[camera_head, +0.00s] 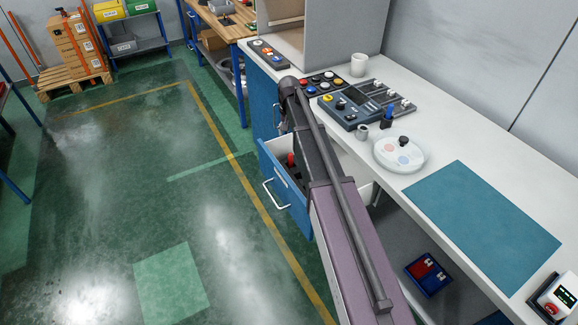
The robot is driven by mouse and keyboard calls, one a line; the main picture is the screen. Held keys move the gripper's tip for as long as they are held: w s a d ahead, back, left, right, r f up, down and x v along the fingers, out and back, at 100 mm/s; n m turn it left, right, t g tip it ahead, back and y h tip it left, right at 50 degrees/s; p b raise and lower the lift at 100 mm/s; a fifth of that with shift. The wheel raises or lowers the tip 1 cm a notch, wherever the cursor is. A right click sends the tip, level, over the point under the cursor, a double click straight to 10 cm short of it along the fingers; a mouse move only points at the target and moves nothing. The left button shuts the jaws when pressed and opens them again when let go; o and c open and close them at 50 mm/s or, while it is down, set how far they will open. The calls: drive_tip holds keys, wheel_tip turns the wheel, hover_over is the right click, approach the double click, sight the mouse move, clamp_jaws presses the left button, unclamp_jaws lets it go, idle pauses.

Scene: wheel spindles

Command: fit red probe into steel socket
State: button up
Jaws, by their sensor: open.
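A red upright piece (291,158), likely the red probe, shows inside the open blue drawer (284,184) below the counter. Its lower part is dark and hard to make out, and my arm partly covers the drawer. A small grey metal cylinder (362,132), likely the steel socket, stands on the white counter left of the white round dish. My arm reaches up the picture past the drawer and counter edge. My gripper cannot be made out.
On the white counter (455,150) are a blue-and-black piece (387,117), a white dish (400,153) with discs and a black knob, a control box (347,110), a white cup (358,64) and a teal mat (483,212). A blue tray (428,274) lies below.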

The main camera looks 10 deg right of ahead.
sight(291, 155)
drive_tip(key=shift+f+b, duration=3.65)
drive_tip(key=shift+f, duration=0.25)
drive_tip(key=shift+f, duration=0.1)
drive_tip(key=shift+d+f+b, duration=0.2)
drive_tip(key=shift+f+b, duration=1.05)
drive_tip(key=shift+b, duration=0.05)
drive_tip(key=shift+d+f+b, duration=0.15)
drive_tip(key=shift+f+b, duration=1.1)
drive_tip(key=shift+b, duration=0.05)
clamp_jaws()
